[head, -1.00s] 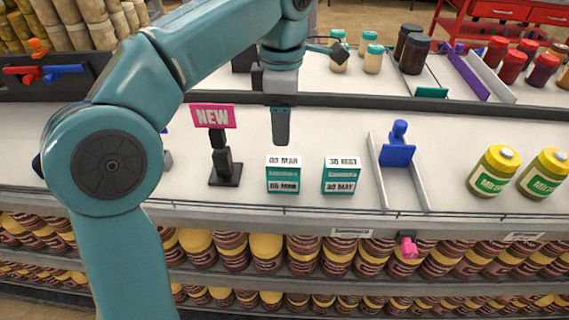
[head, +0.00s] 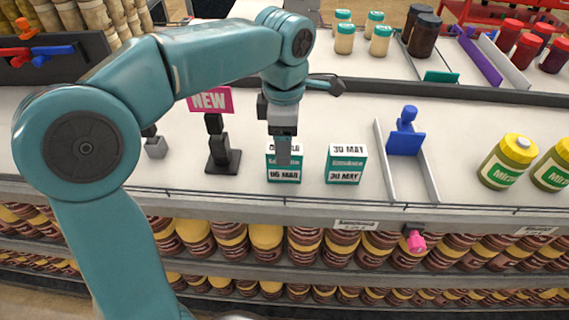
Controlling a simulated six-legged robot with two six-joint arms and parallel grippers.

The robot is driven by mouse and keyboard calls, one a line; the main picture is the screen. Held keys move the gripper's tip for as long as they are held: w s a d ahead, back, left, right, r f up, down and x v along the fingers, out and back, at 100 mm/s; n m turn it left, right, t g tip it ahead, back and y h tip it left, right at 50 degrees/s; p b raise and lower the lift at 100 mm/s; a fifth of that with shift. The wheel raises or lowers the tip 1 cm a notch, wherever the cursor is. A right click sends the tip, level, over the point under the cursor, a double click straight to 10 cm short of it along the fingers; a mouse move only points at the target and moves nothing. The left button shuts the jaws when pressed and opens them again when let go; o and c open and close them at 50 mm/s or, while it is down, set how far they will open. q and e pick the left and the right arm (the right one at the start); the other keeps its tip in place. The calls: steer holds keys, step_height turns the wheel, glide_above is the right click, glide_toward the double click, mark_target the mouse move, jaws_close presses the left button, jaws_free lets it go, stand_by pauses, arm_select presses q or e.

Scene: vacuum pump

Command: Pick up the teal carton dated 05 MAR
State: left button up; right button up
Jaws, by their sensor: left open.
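The teal and white carton (head: 273,172) stands upright on the white shelf, left of the other carton. Its date looks like 05 or 06 MAR; the first digits are hard to read. A second teal and white carton (head: 346,164), marked 30 MAY, stands to its right with a gap between. My left gripper (head: 283,162) points down over the MAR carton and covers the middle of its top and upper front. It is open with nothing held. I cannot tell whether it touches the carton. My right gripper is out of view.
A pink NEW sign (head: 210,101) on a black stand is close on the left. A blue pusher (head: 406,138) sits in a grey-walled lane on the right, with yellow jars (head: 508,163) beyond. A wire rail (head: 331,198) runs along the shelf front.

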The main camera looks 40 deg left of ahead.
arm_select(q)
step_height(320, 180, down, 5)
steer(key=shift+w, duration=0.15)
steer(key=shift+f, duration=0.3)
steer(key=c, duration=1)
steer(key=shift+c, duration=0.2)
steer(key=shift+r, duration=0.15)
